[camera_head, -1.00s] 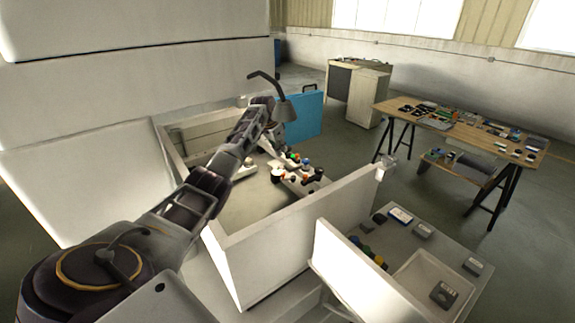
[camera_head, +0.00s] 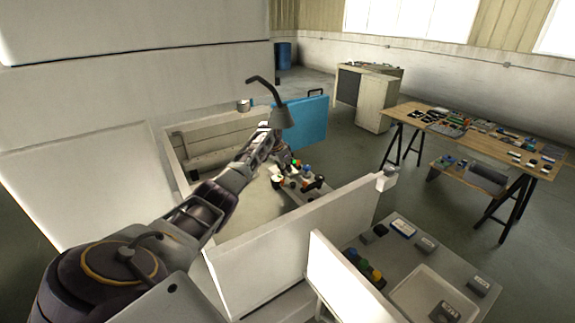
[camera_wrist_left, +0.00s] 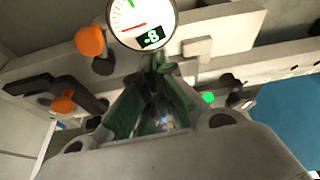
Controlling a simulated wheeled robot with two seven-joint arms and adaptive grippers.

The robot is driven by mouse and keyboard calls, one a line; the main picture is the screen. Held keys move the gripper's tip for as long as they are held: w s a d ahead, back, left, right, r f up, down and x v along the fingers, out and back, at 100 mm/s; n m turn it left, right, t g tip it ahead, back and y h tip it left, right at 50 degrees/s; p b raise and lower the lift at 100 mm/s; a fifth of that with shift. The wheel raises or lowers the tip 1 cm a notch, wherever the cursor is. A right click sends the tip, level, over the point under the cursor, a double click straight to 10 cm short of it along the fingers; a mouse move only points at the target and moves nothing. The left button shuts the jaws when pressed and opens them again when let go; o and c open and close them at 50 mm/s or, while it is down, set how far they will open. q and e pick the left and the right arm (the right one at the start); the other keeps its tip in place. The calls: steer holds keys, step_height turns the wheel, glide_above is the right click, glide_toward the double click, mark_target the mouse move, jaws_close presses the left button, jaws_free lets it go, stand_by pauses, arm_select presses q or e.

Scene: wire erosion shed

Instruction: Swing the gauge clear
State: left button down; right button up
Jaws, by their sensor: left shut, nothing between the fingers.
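The gauge (camera_wrist_left: 143,22) is a round white dial with a red and green scale and a dark display reading -8. It sits at the top of the left wrist view, cut off by the edge. My left gripper (camera_wrist_left: 158,72) has its green-sided fingers shut and empty, tips just below the dial; I cannot tell if they touch it. In the head view my left gripper (camera_head: 284,160) is small, among the fixtures inside the tank; the gauge cannot be made out clearly there. My right gripper is not in view.
Orange knobs (camera_wrist_left: 91,40) and a green knob (camera_wrist_left: 209,97) flank the fingers on pale clamp bars. White tank walls (camera_head: 295,222) enclose the work area. A blue panel (camera_head: 309,122) stands behind.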

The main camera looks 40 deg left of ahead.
arm_select(q)
steer(key=shift+w+f, duration=0.15)
steer(key=shift+f, duration=0.35)
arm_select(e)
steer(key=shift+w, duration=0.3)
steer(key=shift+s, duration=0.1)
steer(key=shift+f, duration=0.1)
